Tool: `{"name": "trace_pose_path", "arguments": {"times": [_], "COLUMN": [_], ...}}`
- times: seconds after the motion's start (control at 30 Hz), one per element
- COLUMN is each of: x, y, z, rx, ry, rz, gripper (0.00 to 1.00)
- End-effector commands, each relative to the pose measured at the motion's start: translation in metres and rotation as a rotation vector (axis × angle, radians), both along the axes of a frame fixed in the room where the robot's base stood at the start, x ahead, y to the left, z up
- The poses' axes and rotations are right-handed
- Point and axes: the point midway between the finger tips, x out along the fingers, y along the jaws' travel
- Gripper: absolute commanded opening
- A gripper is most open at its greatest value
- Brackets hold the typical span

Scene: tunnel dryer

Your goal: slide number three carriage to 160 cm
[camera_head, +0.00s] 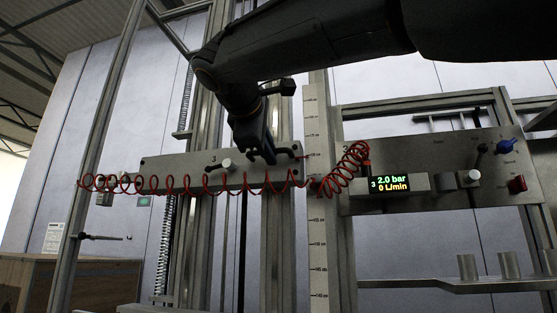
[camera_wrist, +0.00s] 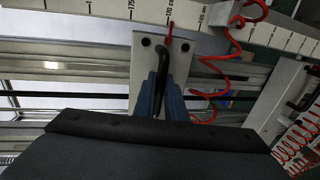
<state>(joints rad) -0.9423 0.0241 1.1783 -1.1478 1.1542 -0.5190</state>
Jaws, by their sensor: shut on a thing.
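The number three carriage (camera_head: 185,170) is a wide grey plate marked 3, mounted across the vertical rails in the head view. In the wrist view its end plate (camera_wrist: 143,75) carries a black bent handle (camera_wrist: 163,52) and a red pointer (camera_wrist: 170,32). The pointer stands at about the 170 cm mark of the white scale (camera_wrist: 190,12). My gripper (camera_head: 265,158) is at the carriage's right end; in the wrist view its blue-grey fingers (camera_wrist: 160,95) are shut on the handle, one on each side.
A red coiled hose (camera_head: 240,190) hangs across the carriage to a right-hand panel (camera_head: 430,150) with knobs. Its display (camera_head: 390,184) reads 3, 2.0 bar, 0 L/min. The upright scale (camera_head: 318,240) continues below the carriage. A shelf with metal cylinders (camera_head: 466,267) is low right.

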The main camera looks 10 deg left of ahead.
Motion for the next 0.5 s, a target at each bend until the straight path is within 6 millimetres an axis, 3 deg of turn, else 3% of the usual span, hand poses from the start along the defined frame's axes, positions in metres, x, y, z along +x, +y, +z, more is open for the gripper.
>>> {"name": "trace_pose_path", "arguments": {"times": [0.03, 0.5], "x": [0.001, 0.001], "y": [0.001, 0.000], "z": [-0.013, -0.084], "rx": [-0.003, -0.003], "ry": [0.007, 0.009], "rz": [-0.001, -0.002], "gripper": [0.00, 0.00]}}
